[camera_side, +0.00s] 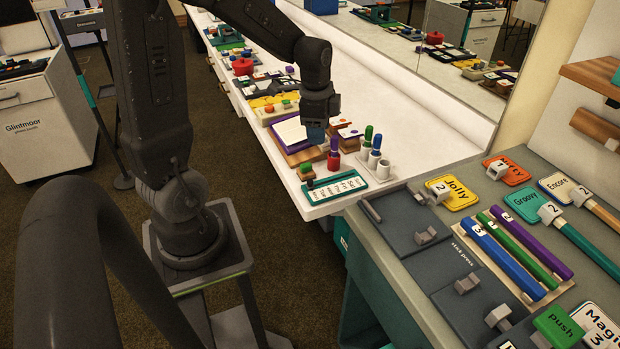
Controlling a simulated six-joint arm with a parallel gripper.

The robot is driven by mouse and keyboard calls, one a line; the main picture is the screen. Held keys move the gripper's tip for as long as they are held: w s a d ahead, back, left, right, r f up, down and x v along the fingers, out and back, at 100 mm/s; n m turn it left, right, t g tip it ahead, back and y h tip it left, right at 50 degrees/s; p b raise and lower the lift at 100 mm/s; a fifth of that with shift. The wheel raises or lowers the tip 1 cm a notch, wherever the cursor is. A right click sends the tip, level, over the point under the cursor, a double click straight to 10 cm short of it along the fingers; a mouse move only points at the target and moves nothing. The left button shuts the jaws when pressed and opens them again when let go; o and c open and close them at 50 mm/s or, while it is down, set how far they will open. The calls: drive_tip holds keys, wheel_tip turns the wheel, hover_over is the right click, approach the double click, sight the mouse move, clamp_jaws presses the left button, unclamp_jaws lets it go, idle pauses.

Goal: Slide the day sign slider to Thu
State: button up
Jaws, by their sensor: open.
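The day sign (360,179) is a small teal board with a white strip of day labels, lying near the front end of the white counter.
A green block on a brown base (306,170) sits left behind the sign. A purple-edged pad (293,139) lies behind. The counter's right side is clear.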

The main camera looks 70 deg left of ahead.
drive_tip(key=m+g, duration=0.1)
drive_tip(key=m, duration=0.1)
approach(310, 180)
drive_tip(key=shift+h, duration=0.3)
drive_tip(key=f, duration=0.9)
drive_tip(key=shift+a+f, duration=0.1)
drive_tip(key=shift+a, duration=0.1)
drive_tip(key=shift+c, duration=0.3)
clamp_jaws()
